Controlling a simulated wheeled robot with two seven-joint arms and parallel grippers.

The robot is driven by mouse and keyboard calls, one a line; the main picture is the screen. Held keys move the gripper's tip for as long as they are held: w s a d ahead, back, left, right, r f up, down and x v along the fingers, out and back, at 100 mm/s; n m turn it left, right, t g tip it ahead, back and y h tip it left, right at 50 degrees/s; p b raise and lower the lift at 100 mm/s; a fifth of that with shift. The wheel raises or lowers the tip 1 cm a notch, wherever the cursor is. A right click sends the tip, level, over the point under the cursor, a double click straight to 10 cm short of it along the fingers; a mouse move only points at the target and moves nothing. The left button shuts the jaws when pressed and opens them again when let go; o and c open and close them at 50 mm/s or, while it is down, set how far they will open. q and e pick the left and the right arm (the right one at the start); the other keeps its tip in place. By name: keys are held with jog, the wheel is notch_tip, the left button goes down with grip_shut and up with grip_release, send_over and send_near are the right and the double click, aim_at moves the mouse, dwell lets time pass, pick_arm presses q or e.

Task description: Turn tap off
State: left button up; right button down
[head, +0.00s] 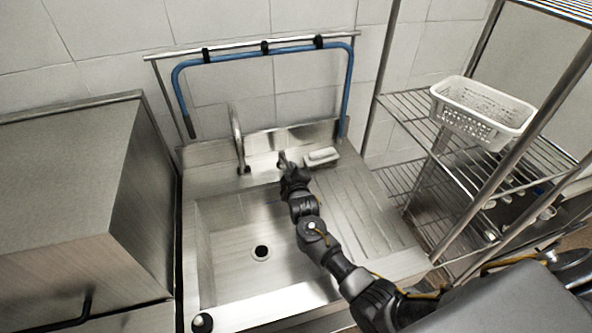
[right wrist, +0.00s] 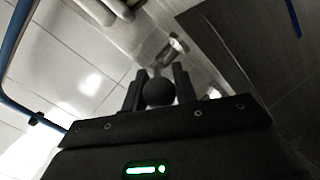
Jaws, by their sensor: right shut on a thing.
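The tap has a tall curved metal spout (head: 237,140) at the back of the steel sink (head: 225,222). Its metal lever (head: 283,157) stands to the right of the spout, and it also shows in the right wrist view (right wrist: 172,50). My right gripper (head: 290,172) reaches over the sink to the lever and hides its near end. In the right wrist view its two fingers (right wrist: 158,80) are on either side of a dark round knob (right wrist: 158,93) in line with the lever. I see no water stream. My left gripper is out of view.
A white soap-like block (head: 322,156) lies on the ledge right of the lever. A blue hose (head: 265,50) hangs on a rail behind. A wire shelf with a white perforated basket (head: 482,108) stands right. A steel cabinet (head: 70,190) stands left.

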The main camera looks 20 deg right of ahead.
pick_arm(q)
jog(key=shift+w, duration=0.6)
pick_arm(e)
jog(key=shift+a+m+h, duration=0.4)
jog(key=shift+a+h, duration=0.1)
jog(key=shift+h, duration=0.1)
jog(key=c, duration=1.1)
grip_release()
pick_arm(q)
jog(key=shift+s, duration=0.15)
pick_arm(e)
jog(key=shift+d, duration=0.1)
jog(key=shift+s, duration=0.3)
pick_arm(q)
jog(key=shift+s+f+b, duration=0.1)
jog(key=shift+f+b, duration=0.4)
pick_arm(e)
jog(key=v, duration=1)
jog(key=shift+r, duration=0.15)
